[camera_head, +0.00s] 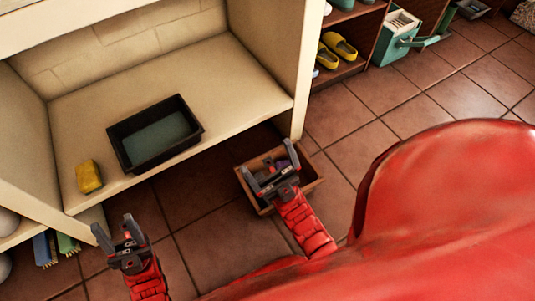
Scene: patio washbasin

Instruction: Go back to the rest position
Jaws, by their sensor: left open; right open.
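My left gripper (116,237) is open and empty at the lower left, over the tiled floor in front of the cabinet. My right gripper (269,167) is open, right of it, and appears above a wooden crate (312,171) on the floor. The gripper hides part of the crate's contents, and a purple item shows inside. A black tray (196,132) with a greenish inside sits on the cabinet shelf. A yellow sponge (88,176) lies on the same shelf, left of the tray and apart from it.
The beige cabinet shelf (225,75) has an upright side panel at its right. A rack with yellow shoes (338,47) and a teal box (390,45) stand at the back right. Tiled floor (400,95) is open on the right.

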